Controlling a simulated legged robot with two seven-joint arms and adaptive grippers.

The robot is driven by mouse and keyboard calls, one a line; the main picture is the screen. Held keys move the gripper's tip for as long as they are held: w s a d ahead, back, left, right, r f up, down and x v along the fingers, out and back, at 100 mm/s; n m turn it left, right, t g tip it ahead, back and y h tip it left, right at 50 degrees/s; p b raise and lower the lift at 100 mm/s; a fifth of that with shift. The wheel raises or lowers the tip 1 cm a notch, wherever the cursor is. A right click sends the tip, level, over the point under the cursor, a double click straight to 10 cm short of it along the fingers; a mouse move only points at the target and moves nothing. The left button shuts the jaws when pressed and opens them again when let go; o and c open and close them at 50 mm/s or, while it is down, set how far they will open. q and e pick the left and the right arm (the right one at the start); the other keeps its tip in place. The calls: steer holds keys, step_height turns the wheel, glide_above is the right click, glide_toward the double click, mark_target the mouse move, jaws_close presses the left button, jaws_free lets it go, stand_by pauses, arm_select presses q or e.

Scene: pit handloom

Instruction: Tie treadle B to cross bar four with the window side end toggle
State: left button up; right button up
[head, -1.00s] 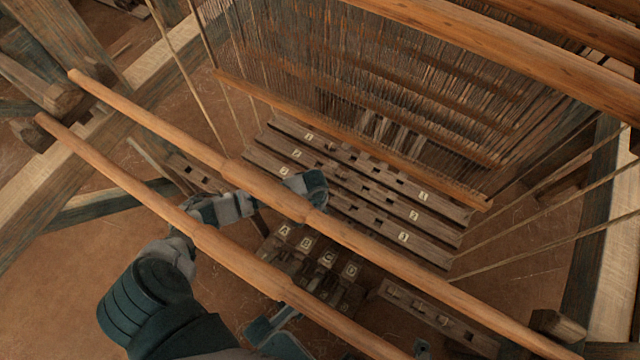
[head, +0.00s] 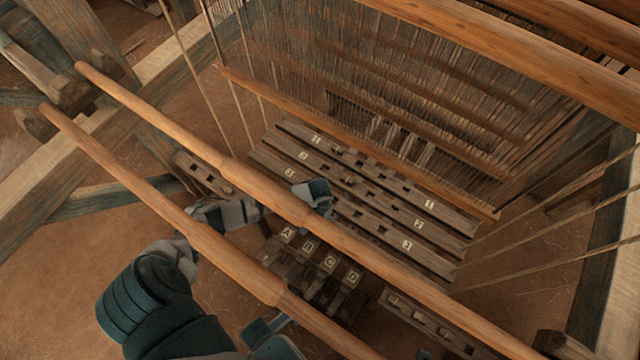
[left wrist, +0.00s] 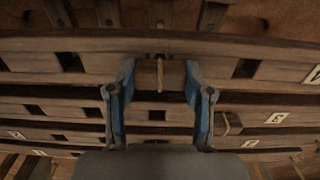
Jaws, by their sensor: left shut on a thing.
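Treadle B's lettered tag (head: 308,245) shows between A and C in the row of treadles below the front beam. Cross bars with number tags lie beyond them; the tags 1 (head: 430,204), 2 (head: 418,222) and 3 (head: 407,244) show, and I make out no number four in the head view. My left gripper (head: 318,204) is over the bars, partly behind the round beam. In the left wrist view its fingers (left wrist: 160,82) are on either side of a small wooden piece (left wrist: 160,74), probably the toggle, in front of a bar. The cord is not clear.
Two long round beams (head: 180,135) cross in front of the bars, with my left arm between and below them. Warp threads and heddles (head: 350,70) hang behind. Slanting cords (head: 560,250) run at the right. A slotted block (head: 425,318) lies at lower right.

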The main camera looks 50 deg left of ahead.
arm_select(q)
steer(key=shift+d, duration=0.1)
steer(key=o, duration=0.8)
steer(key=shift+o, duration=1.3)
